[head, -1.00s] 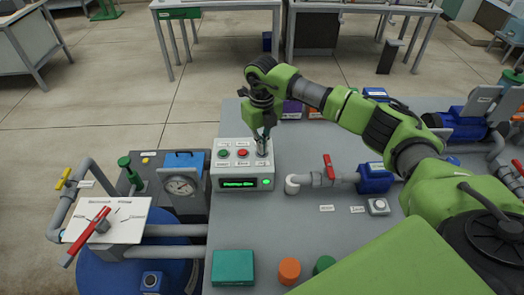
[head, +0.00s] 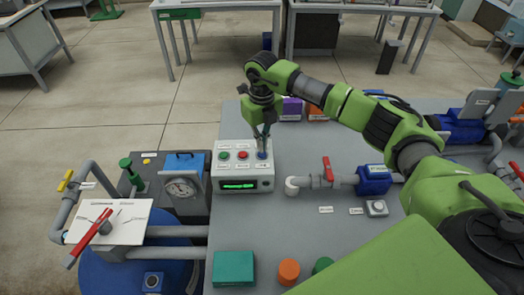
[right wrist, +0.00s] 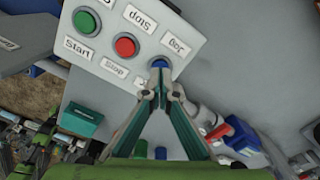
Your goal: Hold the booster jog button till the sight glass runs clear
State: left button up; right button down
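A light grey control box (head: 226,170) stands on the skid top with a green, a red and a blue button. The blue button (head: 262,155) sits at its right; in the right wrist view it (right wrist: 160,63) is by a "Jog" label. My right gripper (head: 264,145) points down at it. Its fingertips (right wrist: 161,88) are together, with nothing between them, at the button's near edge; I cannot tell whether they touch or press it. A display (head: 239,186) on the box front glows green, text too small to read. I cannot make out the sight glass. My left gripper is out of view.
A pipe with a red-handled valve (head: 328,170) runs right of the box to a blue pump-like body (head: 374,180). A pressure gauge (head: 182,188) and a panel with a red lever (head: 90,238) stand left. A teal box (head: 233,267) lies in front.

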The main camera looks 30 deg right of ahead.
jog(key=shift+r+p, duration=1.35)
jog(key=shift+r, duration=1.1)
jog(key=shift+f, duration=0.1)
